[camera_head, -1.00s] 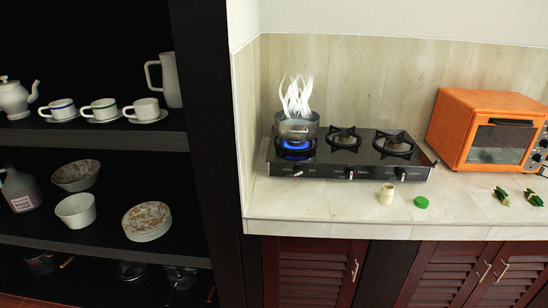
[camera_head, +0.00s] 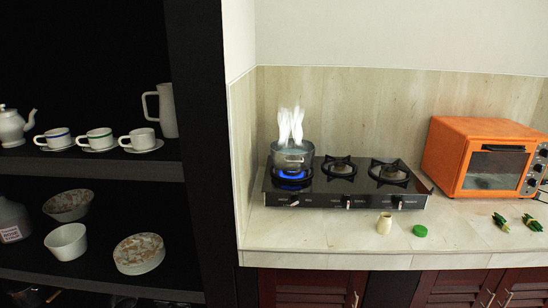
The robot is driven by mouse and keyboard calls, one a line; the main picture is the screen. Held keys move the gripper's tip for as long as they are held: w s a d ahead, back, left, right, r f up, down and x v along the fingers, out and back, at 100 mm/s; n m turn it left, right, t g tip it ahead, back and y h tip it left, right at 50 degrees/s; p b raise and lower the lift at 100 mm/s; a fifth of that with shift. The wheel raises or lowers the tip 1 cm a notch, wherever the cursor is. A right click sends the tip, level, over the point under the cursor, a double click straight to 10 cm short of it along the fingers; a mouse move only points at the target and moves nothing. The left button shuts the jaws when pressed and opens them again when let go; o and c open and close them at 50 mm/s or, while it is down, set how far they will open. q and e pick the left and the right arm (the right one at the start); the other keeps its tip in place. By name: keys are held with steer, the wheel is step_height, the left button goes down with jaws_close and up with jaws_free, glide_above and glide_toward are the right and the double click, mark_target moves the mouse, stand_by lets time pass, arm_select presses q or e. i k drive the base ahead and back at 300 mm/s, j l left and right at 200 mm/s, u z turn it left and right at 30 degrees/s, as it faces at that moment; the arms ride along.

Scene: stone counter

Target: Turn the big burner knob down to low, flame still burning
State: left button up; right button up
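The black stove (camera_head: 340,185) stands on the stone counter with burners in a row. Blue flame (camera_head: 292,175) burns at the left burner under a metal pot (camera_head: 292,158), and white steam (camera_head: 291,125) rises from the pot. The knob under the left burner (camera_head: 294,202) is on the front face, its pointer looking tilted. The middle knob (camera_head: 347,202) and right knob (camera_head: 397,202) are also on the front face. Neither of my grippers is in view.
An orange oven (camera_head: 487,157) stands right of the stove. A small cream jar (camera_head: 384,223), a green lid (camera_head: 420,231) and green bundles (camera_head: 501,222) lie on the counter front. A dark shelf (camera_head: 85,170) with crockery and a black post are at left.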

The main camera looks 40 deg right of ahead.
mark_target(295, 200)
steer(key=z, duration=1.65)
steer(key=i+j, duration=0.3)
steer(key=j, duration=0.2)
